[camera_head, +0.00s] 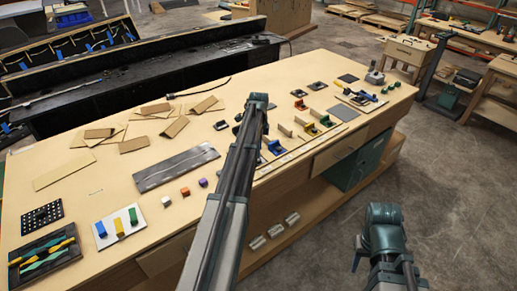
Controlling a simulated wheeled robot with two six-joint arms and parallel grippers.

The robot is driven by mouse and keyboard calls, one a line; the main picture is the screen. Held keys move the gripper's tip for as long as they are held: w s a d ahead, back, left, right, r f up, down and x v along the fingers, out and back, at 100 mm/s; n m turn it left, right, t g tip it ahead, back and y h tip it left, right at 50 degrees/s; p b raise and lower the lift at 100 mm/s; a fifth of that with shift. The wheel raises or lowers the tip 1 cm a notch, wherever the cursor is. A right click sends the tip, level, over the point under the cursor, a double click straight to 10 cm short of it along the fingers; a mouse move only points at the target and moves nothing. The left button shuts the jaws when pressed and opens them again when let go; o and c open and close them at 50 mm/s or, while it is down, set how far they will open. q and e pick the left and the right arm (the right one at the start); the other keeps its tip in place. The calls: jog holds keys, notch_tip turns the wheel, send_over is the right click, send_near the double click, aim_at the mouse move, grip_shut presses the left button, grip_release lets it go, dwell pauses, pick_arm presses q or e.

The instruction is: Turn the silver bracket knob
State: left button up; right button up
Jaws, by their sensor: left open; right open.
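I cannot single out the silver bracket knob for sure. Small coloured parts and brackets stand on the tabletop right of my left arm, including a blue bracket (275,147), a yellow one (310,130) and a green one (326,121). My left arm crosses the middle of the view over the table, covering part of it. My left gripper (238,124) is open and mostly hidden by that arm, left of the brackets. My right gripper (357,254) is open, low at the lower right, off the table's front edge and largely hidden by its own arm.
The long wooden table (60,205) holds cardboard pieces (175,126), a dark metal plate (176,167), a white tray (137,224) with coloured blocks, and a grey knob-topped device (375,76). Silver cylinders (275,230) lie on the lower shelf. Open floor (450,190) lies right.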

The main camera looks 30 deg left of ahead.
aim_at(259, 160)
pick_arm(q)
notch_tip(259, 160, up, 10)
jog(key=p, duration=0.8)
jog(key=shift+f, duration=0.2)
pick_arm(e)
notch_tip(259, 160, up, 10)
jog(key=shift+f, duration=0.2)
pick_arm(q)
jog(key=shift+a, duration=0.1)
jog(key=s+d+f+n+b, duration=0.1)
jog(key=s+d+f+b, duration=0.15)
jog(key=d, duration=0.45)
jog(key=s+d+f+n+b, duration=0.1)
jog(key=s+d+f+b, duration=0.15)
jog(key=d, duration=0.45)
jog(key=s+d+f+n+b, duration=0.2)
jog(key=s+d, duration=0.2)
jog(key=d, duration=0.4)
jog(key=s+d+f+n+b, duration=0.3)
jog(key=s+d, duration=0.5)
jog(key=s, duration=0.1)
jog(key=s+d+f+n+y+b, duration=0.1)
jog(key=s+d+f+n+b, duration=0.1)
jog(key=s+d, duration=0.6)
notch_tip(259, 160, down, 2)
jog(key=shift+s+d+f+n+b, duration=0.1)
jog(key=shift+s+d+n+b, duration=0.3)
jog(key=shift+s+b, duration=0.6)
pick_arm(e)
notch_tip(259, 160, down, 14)
